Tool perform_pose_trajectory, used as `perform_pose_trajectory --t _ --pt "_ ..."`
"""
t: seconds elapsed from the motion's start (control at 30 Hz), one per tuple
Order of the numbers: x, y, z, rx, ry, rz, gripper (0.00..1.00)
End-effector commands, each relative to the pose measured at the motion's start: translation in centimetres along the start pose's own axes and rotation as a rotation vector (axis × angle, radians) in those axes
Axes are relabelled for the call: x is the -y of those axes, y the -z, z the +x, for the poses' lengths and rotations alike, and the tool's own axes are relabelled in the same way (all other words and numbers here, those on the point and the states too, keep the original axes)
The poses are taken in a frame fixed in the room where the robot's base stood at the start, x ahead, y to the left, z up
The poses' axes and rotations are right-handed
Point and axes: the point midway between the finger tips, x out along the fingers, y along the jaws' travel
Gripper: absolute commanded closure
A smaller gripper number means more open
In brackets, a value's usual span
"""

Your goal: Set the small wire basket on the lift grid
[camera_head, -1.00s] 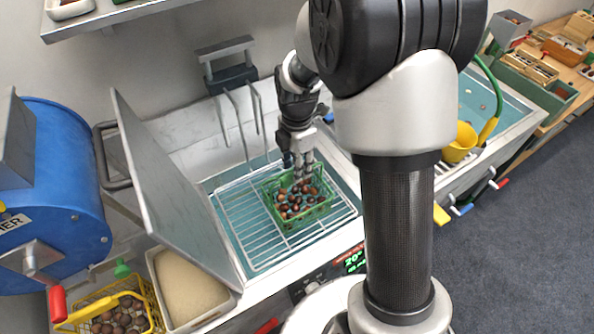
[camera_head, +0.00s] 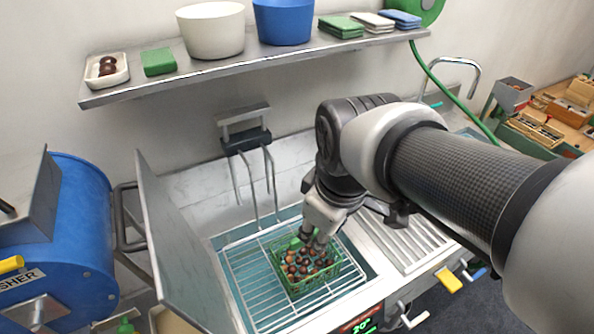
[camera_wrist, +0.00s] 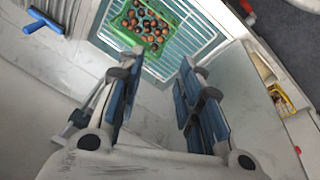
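The small green wire basket (camera_head: 330,284) holds several chestnuts and sits upright on the white lift grid (camera_head: 240,279), toward its right side. The grid hangs in the teal basin from a bracket with hooked rods. My gripper (camera_head: 314,240) is at the back rim of the basket in the head view. In the wrist view, my gripper (camera_wrist: 160,72) has its two blue-padded fingers wide apart with nothing between them. The basket (camera_wrist: 128,38) lies beyond the fingertips there, apart from them, on the grid (camera_wrist: 192,52).
A raised steel lid (camera_head: 180,245) and a blue drum (camera_head: 80,235) stand left of the basin. A ribbed drainboard (camera_head: 405,240) lies to the right. A shelf (camera_head: 270,52) with tubs and cloths runs above.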

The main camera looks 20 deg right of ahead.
Motion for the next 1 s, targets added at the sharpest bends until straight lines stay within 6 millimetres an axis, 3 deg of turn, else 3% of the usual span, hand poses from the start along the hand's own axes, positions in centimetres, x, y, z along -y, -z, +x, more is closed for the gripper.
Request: perform_pose_trajectory --t 0.03,0.2,0.33,0.7,1.0 --pt "1.1 -1.2 -1.1 -0.031 -0.018 0.111 0.67" --pt "3.6 -4.2 -2.4 -0.103 -0.038 0.442 0.67" --pt "4.5 -5.3 -2.5 -0.131 -0.039 0.575 0.67" --pt "4.7 -5.6 -2.4 -0.138 -0.037 0.614 0.67" --pt "5.2 -6.2 0.5 -0.137 -0.037 0.613 0.67"
